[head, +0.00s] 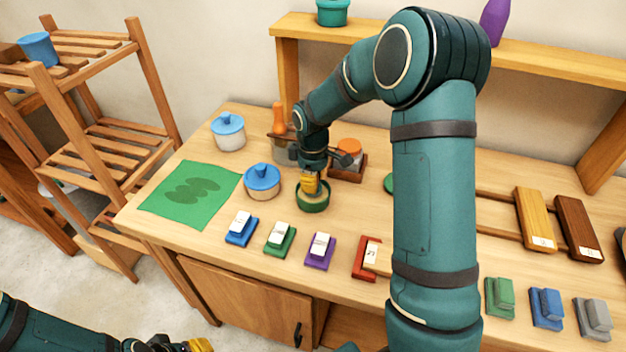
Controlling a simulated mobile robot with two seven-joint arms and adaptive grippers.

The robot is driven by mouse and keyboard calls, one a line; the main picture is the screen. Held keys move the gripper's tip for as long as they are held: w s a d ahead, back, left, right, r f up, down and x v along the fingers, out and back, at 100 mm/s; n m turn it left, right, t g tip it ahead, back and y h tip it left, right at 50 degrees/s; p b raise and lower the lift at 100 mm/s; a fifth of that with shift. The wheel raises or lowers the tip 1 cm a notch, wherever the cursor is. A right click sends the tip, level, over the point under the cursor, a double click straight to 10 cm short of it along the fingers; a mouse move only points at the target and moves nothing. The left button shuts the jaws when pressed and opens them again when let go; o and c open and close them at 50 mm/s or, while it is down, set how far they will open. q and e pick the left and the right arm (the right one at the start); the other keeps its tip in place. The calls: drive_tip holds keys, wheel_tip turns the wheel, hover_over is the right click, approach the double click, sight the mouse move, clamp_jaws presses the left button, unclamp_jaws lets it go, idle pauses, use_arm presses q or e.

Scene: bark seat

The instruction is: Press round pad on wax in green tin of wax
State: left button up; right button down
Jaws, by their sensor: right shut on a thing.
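The green tin of wax (314,207) stands open on the workbench, left of my upright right arm. My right gripper (310,187) points down into the tin's opening, with its yellow fingertips at rim level. It is shut on the round pad, which is mostly hidden by the fingers and the rim. I cannot tell whether the pad touches the wax. My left gripper (200,345) is low at the bottom edge, away from the bench and partly cut off.
Blue-lidded jars (262,182) and a green mat (190,193) lie left of the tin. Several small coloured blocks (280,238) line the front. A slatted rack (120,150) stands at the far left.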

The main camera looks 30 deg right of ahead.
drive_tip(key=shift+f, duration=0.55)
idle(1.6)
drive_tip(key=shift+r+p, duration=2.45)
drive_tip(key=shift+r, duration=1.15)
drive_tip(key=shift+f, duration=0.1)
